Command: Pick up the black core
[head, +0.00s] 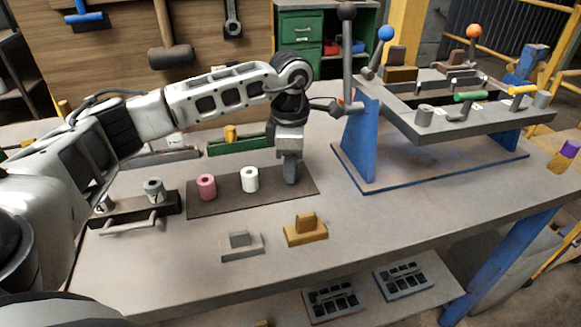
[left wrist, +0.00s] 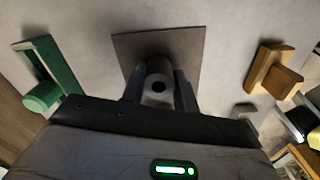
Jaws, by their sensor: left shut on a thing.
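My left gripper (head: 290,178) points straight down at the right end of the dark mat (head: 222,199). It is shut on a short cylinder with a hole in its top, which I take as the black core (left wrist: 158,87). Its top face looks grey in the left wrist view, between my two fingers. In the head view the fingers hide most of it. I cannot tell whether it still touches the mat. A pink core (head: 206,187) and a white core (head: 249,179) stand upright on the mat to the left. My right gripper is not in view.
A dark stand (head: 130,208) with grey cylinders and a handle is at the left. A green holder (head: 240,146) lies behind the mat. Grey (head: 242,246) and yellow (head: 305,230) blocks stand in front. A blue-legged lever press (head: 362,145) stands to the right.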

